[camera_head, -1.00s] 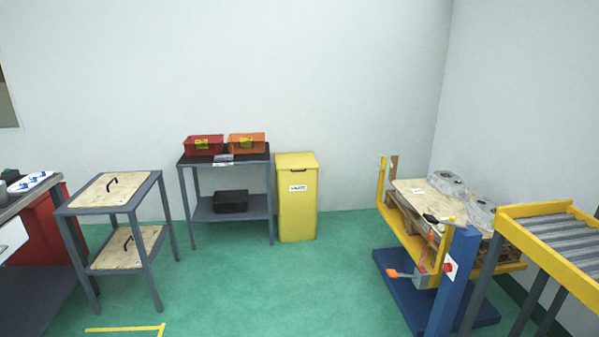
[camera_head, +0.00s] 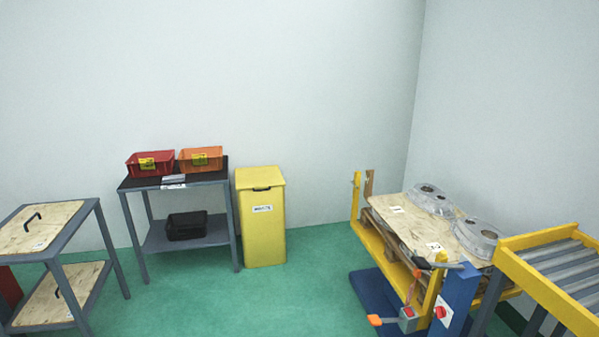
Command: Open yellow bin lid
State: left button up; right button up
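The yellow bin (camera_head: 262,230) stands upright on the green floor against the back wall, near the middle of the head view. Its yellow lid (camera_head: 259,177) is shut, with a dark handle (camera_head: 262,189) at the front edge. A white label with dark print is on the bin's front. Neither of my grippers shows in the view, and the bin stands some distance ahead of me.
A grey table (camera_head: 187,180) with a red crate (camera_head: 150,163) and an orange crate (camera_head: 201,159) stands just left of the bin. A wooden-topped cart (camera_head: 75,213) is at left. A lift with castings (camera_head: 432,200) and a roller conveyor (camera_head: 560,265) stand right. Green floor is clear ahead.

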aim_at(263, 177)
jog(key=i+u, duration=0.15)
jog(key=i, duration=0.75)
jog(key=i+l+u, duration=0.1)
jog(key=i, duration=0.8)
